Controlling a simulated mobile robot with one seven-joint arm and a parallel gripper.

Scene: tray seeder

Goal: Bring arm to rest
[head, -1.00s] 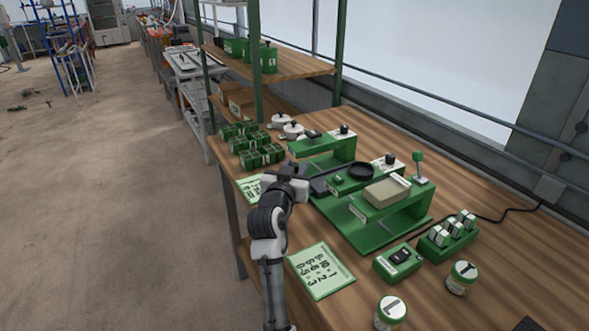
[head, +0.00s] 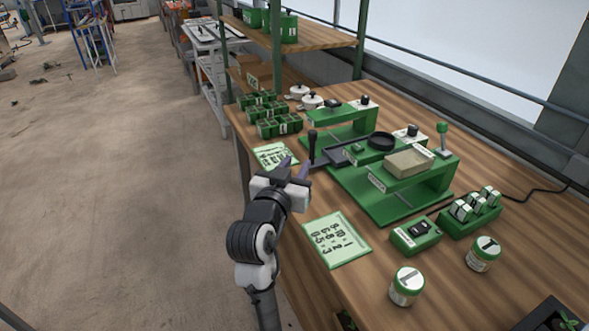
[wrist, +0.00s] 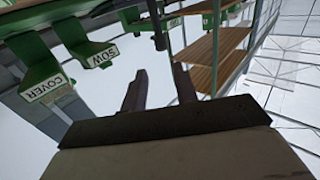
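My gripper (head: 294,165) is raised over the left edge of the wooden bench, in front of the green seeder (head: 375,207). In the wrist view its two dark fingers (wrist: 159,88) stand apart with nothing between them. The seeder's upright black handle (head: 312,147) stands just beyond the fingertips in the head view, and I see a gap between them. My arm reaches up from the bottom of the head view, bent at the wrist. The wrist view also shows green parts labelled SOW (wrist: 103,56) and COVER (wrist: 47,88).
Green pots (head: 270,118), a card (head: 276,156) and a numbered sheet (head: 337,240) lie along the bench's left side. Jars (head: 406,286) and a switch box (head: 416,235) stand at the near right. A shelf (head: 300,40) rises behind.

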